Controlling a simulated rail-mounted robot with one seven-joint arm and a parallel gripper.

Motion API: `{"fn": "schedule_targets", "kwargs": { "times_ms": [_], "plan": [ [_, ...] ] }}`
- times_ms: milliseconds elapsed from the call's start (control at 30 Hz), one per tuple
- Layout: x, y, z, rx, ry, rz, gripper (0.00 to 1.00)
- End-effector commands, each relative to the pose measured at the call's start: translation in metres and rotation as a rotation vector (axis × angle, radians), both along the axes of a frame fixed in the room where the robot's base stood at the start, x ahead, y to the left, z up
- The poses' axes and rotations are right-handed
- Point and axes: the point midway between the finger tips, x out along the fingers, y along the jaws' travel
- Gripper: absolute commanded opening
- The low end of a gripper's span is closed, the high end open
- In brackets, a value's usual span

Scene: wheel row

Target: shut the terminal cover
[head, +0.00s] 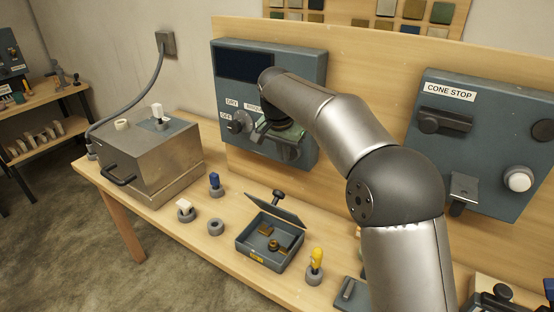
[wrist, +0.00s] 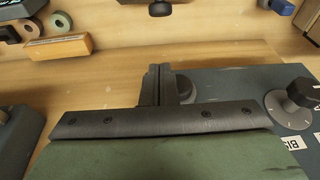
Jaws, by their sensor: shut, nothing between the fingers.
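A small dark grey box (head: 249,247) with a yellow label stands open on the bench in the head view. Brass parts show inside it. Its lid, which looks like the terminal cover (head: 277,208), stands raised and tilted at the back edge, with a dark knob (head: 278,194) on its outer side. My gripper (head: 285,150) is at the grey wall panel, above and behind the box, apart from the cover. In the wrist view my gripper's fingers (wrist: 165,83) are together and empty. A dark knob at that view's top edge may belong to the cover; I cannot tell.
The wall panel (head: 226,83) carries a rotary knob (head: 240,121), close beside my gripper. A metal box (head: 150,160) stands at left. A yellow-handled item (head: 315,262), a blue-topped item (head: 215,182) and a grey ring (head: 215,227) surround the open box. The "CONE STOP" panel (head: 480,130) is at right.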

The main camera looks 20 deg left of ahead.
Motion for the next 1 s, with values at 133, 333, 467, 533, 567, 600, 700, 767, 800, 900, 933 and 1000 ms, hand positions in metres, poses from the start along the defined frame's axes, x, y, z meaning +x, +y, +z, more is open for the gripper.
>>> {"fn": "schedule_targets", "kwargs": {
  "times_ms": [133,333,467,533,567,600,700,767,800,900,933,1000],
  "plan": [
    [0.01,-0.004,0.002,-0.041,-0.031,-0.038,0.0],
    [0.018,-0.007,-0.025,-0.042,-0.03,-0.039,0.0],
    [0.026,-0.009,-0.051,-0.042,-0.029,-0.04,0.0],
    [0.03,-0.01,-0.066,-0.042,-0.027,-0.039,0.0],
    [0.032,-0.01,-0.072,-0.043,-0.027,-0.038,0.0],
    [0.035,-0.011,-0.079,-0.042,-0.03,-0.039,0.0],
    [0.033,-0.01,-0.093,-0.04,-0.029,-0.036,0.0],
    [0.024,-0.007,-0.098,-0.041,-0.031,-0.035,0.0],
    [0.019,-0.007,-0.101,-0.041,-0.031,-0.034,0.0],
    [0.011,-0.004,-0.106,-0.04,-0.032,-0.036,0.0],
    [0.009,-0.004,-0.108,-0.04,-0.032,-0.036,0.0],
    [0.006,-0.003,-0.11,-0.04,-0.033,-0.037,0.0]
  ]
}}
